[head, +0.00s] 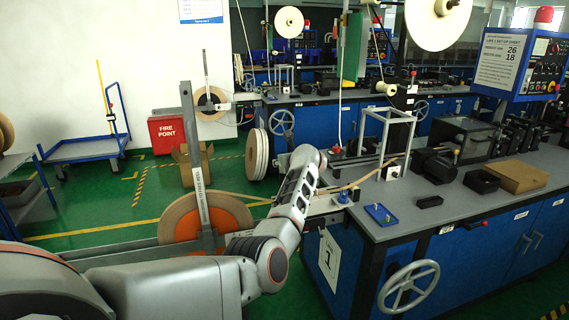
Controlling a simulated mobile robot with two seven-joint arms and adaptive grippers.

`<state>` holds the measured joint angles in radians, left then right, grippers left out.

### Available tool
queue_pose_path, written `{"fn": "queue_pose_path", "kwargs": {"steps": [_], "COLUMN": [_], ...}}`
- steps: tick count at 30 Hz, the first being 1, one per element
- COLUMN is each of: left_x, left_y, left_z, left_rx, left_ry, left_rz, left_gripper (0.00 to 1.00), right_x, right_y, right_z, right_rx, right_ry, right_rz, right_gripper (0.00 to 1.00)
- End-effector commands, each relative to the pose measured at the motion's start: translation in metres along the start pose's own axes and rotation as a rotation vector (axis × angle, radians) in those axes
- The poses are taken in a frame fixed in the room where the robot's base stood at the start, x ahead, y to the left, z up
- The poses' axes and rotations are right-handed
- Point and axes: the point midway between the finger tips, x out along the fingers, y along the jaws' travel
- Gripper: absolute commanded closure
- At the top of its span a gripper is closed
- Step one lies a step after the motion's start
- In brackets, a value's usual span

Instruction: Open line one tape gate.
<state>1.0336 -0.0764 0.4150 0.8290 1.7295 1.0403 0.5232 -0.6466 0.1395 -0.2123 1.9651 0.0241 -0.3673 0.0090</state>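The line one bench (440,205) stands at the right with a panel marked 1. At its left end a large orange-and-tan tape reel (180,225) stands upright on a long grey rail. A tan tape (357,182) runs over the bench from the reel side. My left arm crosses in front of the bench's left end; its gripper is hidden behind its own links. My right gripper is out of view.
A handwheel (408,287) juts from the bench front. A blue tray (381,214) and black bins lie on the bench top.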

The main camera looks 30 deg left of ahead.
Motion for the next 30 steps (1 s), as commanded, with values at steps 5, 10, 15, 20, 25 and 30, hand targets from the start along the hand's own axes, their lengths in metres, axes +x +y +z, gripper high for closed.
{"fn": "queue_pose_path", "kwargs": {"steps": [5, 10, 15, 20, 25, 30], "left_x": [0.0016, 0.0017, 0.0018, 0.0015, 0.001, -0.0006], "left_y": [0.0009, 0.001, 0.001, 0.0008, 0.0004, 0.0], "left_z": [-0.0032, -0.0041, -0.0049, -0.0043, -0.0028, -0.0041], "left_rx": [0.003, 0.003, 0.002, 0.002, 0.001, 0.002], "left_ry": [0.008, 0.01, 0.011, 0.01, 0.008, -0.007], "left_rz": [0.002, 0.002, 0.002, 0.002, 0.001, 0.001], "left_gripper": [1.0, 1.0, 1.0, 0.52, 0.52, 0.52], "right_x": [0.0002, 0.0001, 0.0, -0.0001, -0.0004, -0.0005], "right_y": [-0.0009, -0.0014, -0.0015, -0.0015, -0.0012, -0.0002], "right_z": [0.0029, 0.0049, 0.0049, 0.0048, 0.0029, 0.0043], "right_rx": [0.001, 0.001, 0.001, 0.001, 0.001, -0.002], "right_ry": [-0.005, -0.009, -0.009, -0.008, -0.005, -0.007], "right_rz": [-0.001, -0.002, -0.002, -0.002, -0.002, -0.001], "right_gripper": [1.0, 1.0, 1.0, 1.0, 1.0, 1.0]}}
